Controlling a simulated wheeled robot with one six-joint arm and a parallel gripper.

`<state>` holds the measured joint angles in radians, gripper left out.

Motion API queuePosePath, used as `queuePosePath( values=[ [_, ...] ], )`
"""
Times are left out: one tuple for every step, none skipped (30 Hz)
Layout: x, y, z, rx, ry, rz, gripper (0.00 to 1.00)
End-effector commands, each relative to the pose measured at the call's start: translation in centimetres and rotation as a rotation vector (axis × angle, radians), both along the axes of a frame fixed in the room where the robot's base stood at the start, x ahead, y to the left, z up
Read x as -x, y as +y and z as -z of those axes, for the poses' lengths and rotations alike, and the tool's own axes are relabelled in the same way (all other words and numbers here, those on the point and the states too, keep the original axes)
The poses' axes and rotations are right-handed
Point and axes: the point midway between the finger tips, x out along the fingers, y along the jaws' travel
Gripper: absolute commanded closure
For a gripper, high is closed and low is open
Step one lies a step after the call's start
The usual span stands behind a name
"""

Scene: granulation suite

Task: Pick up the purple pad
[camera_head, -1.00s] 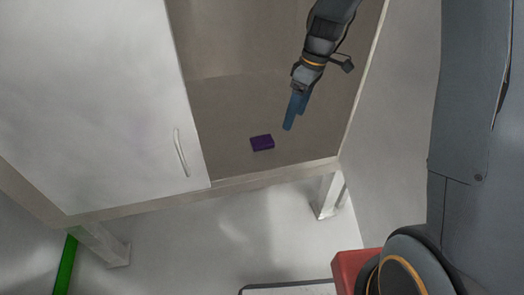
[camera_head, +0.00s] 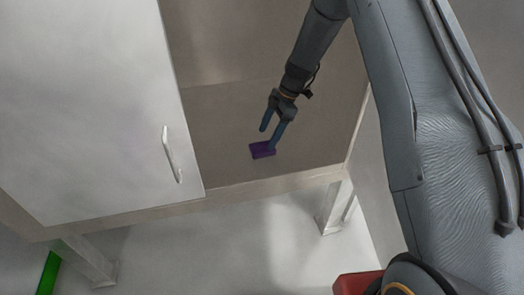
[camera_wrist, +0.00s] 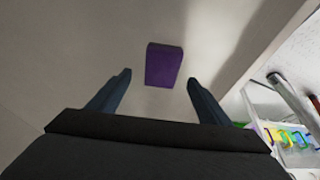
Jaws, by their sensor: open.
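The purple pad (camera_head: 261,150) is a small flat block lying on the floor of the cabinet (camera_head: 225,170), near its front edge. My gripper (camera_head: 270,139) is open and empty, with blue fingers. In the head view, one fingertip overlaps the pad's right part. In the wrist view, the pad (camera_wrist: 164,65) lies ahead of the fingertips, roughly centred in the gap of my gripper (camera_wrist: 158,82). I cannot tell the height of the fingers above the cabinet floor.
A white door with a handle (camera_head: 171,155) covers the cabinet's left side. The right side wall (camera_head: 358,118) stands close to my arm. A red object (camera_head: 355,283) sits low at the front. The wrist view shows a tray of coloured items (camera_wrist: 295,140) beyond the cabinet edge.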

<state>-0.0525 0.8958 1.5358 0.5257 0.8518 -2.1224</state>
Motion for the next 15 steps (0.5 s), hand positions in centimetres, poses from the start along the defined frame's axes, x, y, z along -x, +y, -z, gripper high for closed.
queuePosePath(
  values=[
    [0.2, 0.2, 0.7, 0.001, 0.003, 0.0, 0.28],
    [0.3, 0.4, 1.1, 0.001, 0.003, 0.0, 0.28],
    [0.4, 0.6, 1.7, 0.001, 0.004, -0.001, 0.28],
    [0.5, 0.7, 2.2, 0.001, 0.004, -0.001, 0.28],
    [0.6, 0.9, 2.6, 0.001, 0.004, -0.001, 0.28],
    [0.6, 1.2, 3.1, 0.001, 0.003, 0.0, 0.28],
    [0.6, 1.3, 3.4, 0.001, 0.003, -0.001, 0.28],
    [0.6, 1.4, 3.7, 0.001, 0.003, -0.001, 0.28],
    [0.7, 1.5, 4.0, 0.001, 0.003, -0.001, 0.28],
    [0.7, 1.6, 4.1, 0.0, 0.002, -0.001, 0.28],
    [0.7, 1.6, 4.1, 0.0, 0.002, -0.001, 0.28],
    [0.7, 1.6, 4.1, 0.0, 0.001, 0.0, 0.28],
    [0.7, 1.6, 4.1, 0.0, 0.001, 0.0, 0.28],
    [0.7, 1.6, 4.1, 0.0, 0.001, 0.0, 0.28],
    [0.7, 1.6, 4.1, 0.0, 0.001, 0.001, 0.28]
  ],
)
